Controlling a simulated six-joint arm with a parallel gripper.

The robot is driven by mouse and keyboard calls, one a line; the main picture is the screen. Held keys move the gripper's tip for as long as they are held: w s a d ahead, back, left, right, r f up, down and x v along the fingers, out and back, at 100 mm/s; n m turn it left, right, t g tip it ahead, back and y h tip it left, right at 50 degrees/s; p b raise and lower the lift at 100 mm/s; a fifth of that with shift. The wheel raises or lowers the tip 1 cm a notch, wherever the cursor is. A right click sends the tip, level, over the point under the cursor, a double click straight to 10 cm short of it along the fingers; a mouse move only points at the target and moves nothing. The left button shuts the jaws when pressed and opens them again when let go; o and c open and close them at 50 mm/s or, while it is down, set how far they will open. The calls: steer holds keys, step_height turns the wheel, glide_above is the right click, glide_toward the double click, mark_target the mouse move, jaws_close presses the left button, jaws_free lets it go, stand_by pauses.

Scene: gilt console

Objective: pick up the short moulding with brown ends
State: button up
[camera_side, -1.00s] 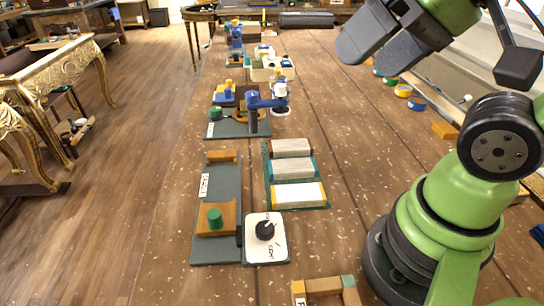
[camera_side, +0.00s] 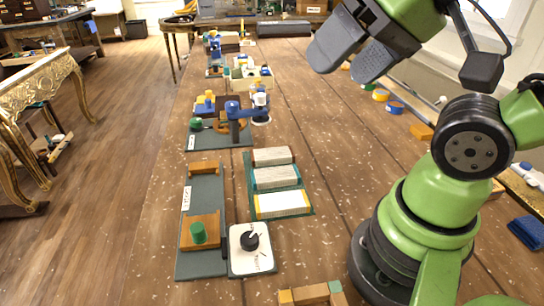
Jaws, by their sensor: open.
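Three pale mouldings lie side by side on a green tray (camera_side: 250,187) left of my arm. The back moulding (camera_side: 272,156) has reddish-brown ends and looks the shortest. The middle moulding (camera_side: 276,178) has teal ends and the front moulding (camera_side: 282,204) has yellow ends. My gripper (camera_side: 346,64) is open and empty, its two grey fingers apart. It hangs high above the table, up and to the right of the mouldings in the picture, touching nothing.
A grey board (camera_side: 203,255) with a green knob (camera_side: 198,232) and a white dial plate (camera_side: 250,250) stand left and in front of the tray. A blue clamp-like fixture (camera_side: 236,118) stands behind it. Wooden pieces (camera_side: 309,294) lie at the front edge. Bare tabletop lies right of the tray.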

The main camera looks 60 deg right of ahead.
steer(key=w+d+n+g+h, duration=0.1)
steer(key=w+d+n+g, duration=0.2)
steer(key=w, duration=0.6)
steer(key=n+g+h, duration=0.1)
steer(key=n+g, duration=0.3)
steer(key=n, duration=0.6)
glide_above(272, 153)
step_height(272, 153, down, 25)
steer(key=shift+s+a+f, duration=0.1)
steer(key=shift+a+f, duration=0.05)
steer(key=shift+f, duration=2.8)
steer(key=shift+c, duration=0.5)
steer(key=c, duration=0.9)
